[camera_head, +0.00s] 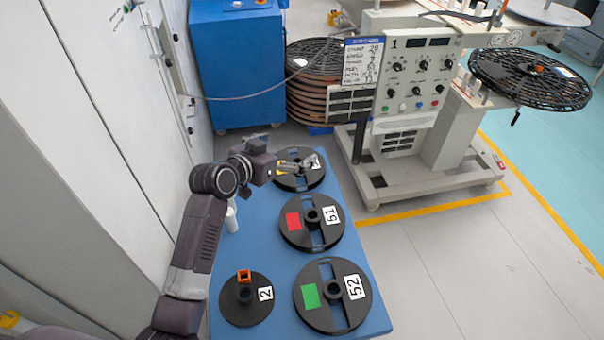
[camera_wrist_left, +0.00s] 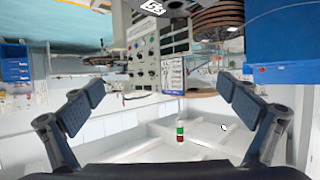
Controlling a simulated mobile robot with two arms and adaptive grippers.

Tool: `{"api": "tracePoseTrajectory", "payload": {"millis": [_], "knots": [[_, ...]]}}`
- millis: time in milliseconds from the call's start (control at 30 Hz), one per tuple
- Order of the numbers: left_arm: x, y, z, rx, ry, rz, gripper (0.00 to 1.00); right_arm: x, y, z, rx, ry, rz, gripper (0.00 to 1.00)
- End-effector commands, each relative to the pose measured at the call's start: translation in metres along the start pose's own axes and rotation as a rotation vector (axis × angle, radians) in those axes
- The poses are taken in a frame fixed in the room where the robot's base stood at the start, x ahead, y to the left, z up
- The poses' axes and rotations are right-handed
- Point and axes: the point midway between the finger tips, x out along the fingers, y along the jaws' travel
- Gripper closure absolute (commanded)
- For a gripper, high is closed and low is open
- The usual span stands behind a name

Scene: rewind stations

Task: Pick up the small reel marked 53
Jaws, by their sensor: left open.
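The small black reel marked 53 (camera_head: 292,183) lies flat at the far end of the blue table, with its white label partly hidden in the head view. In the left wrist view its edge and label (camera_wrist_left: 153,7) show at the top. My left gripper (camera_head: 303,164) reaches in from the left and overlaps this reel in the head view; the exact gap is unclear. In the left wrist view the fingers (camera_wrist_left: 160,90) are wide apart with nothing between them. My right gripper is not in view.
On the blue table (camera_head: 265,201) lie reels 51 (camera_head: 295,237), 52 (camera_head: 317,319) and 2 (camera_head: 234,312), which has an orange block. A white bottle (camera_head: 231,219) stands at the left edge. The control machine (camera_head: 417,85) stands back right; a blue cabinet (camera_head: 235,70) stands behind.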

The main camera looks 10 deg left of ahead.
Motion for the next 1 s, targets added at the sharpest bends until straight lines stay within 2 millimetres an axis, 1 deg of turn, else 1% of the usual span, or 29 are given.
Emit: {"api": "tracePoseTrajectory", "payload": {"millis": [33, 100, 200, 300, 400, 567, 800, 1000], "knots": [[0.012, 0.0, 0.029, -0.001, 0.0, 0.0, 0.0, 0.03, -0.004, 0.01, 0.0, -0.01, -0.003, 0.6], [0.02, 0.0, 0.047, 0.0, 0.001, 0.0, 0.0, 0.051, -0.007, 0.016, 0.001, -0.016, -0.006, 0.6], [0.029, 0.0, 0.068, 0.0, 0.001, 0.0, 0.0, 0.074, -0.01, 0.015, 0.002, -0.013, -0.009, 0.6], [0.035, 0.0, 0.084, 0.0, 0.001, 0.0, 0.0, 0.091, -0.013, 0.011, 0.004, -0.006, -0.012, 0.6], [0.04, 0.0, 0.094, 0.0, 0.001, 0.0, 0.0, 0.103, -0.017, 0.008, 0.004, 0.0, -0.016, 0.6], [0.044, 0.0, 0.1, 0.0, 0.001, 0.0, 0.0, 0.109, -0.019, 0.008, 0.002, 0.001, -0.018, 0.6], [0.064, 0.0, 0.099, -0.001, 0.001, 0.0, 0.0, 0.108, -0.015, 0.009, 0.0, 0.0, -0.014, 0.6], [0.076, 0.0, 0.099, -0.001, 0.0, 0.001, 0.0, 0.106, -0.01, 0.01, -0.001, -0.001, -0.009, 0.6]]}}
